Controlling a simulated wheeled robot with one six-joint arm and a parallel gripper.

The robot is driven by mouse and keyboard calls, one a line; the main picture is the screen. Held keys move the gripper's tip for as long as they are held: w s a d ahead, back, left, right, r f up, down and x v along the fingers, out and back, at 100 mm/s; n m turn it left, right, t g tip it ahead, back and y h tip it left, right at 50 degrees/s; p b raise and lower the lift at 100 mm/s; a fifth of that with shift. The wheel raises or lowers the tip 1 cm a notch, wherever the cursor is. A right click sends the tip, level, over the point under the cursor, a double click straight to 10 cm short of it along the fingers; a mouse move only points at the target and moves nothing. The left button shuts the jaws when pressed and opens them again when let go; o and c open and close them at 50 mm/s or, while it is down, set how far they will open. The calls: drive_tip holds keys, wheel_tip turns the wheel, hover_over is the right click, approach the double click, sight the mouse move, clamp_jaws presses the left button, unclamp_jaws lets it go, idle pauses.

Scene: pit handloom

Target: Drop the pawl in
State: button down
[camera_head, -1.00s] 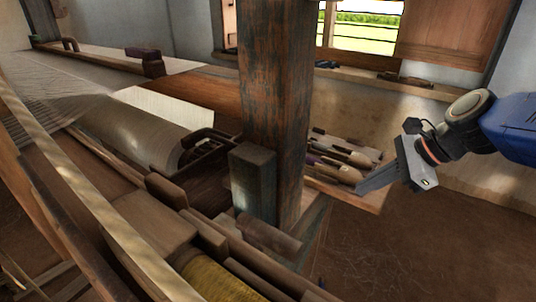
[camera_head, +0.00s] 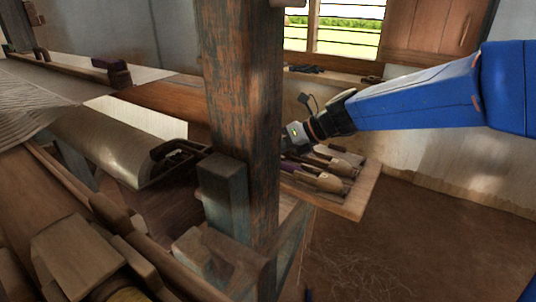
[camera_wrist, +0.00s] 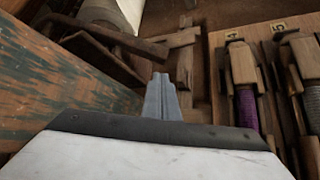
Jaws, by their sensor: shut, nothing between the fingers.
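My gripper (camera_wrist: 162,98) is shut and empty, its fingertips pointing away from the wrist camera at the bottom centre. In the head view its fingers are hidden behind the upright post (camera_head: 240,120); only the wrist and part of the hand show right of it. A dark, curved handle-like piece (camera_head: 172,150) sits at the end of the pale cloth roller (camera_head: 105,145), left of the post. It may be the pawl, but I cannot tell. In the wrist view, dark wooden parts (camera_wrist: 105,42) lie beyond the fingertips, up and left, apart from them.
The worn post face (camera_wrist: 55,85) is close on the left in the wrist view. Open floor (camera_head: 400,250) lies at the right.

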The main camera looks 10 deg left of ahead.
drive_tip(key=shift+x, duration=2.9)
drive_tip(key=shift+d, duration=0.1)
drive_tip(key=w+d+r+n+t+h, duration=0.1)
drive_tip(key=w+r, duration=0.3)
drive_tip(key=r, duration=0.4)
drive_tip(key=shift+d+r+n+t, duration=0.15)
drive_tip(key=shift+d+n+t, duration=0.15)
drive_tip(key=shift+t, duration=0.5)
drive_tip(key=shift+r, duration=0.1)
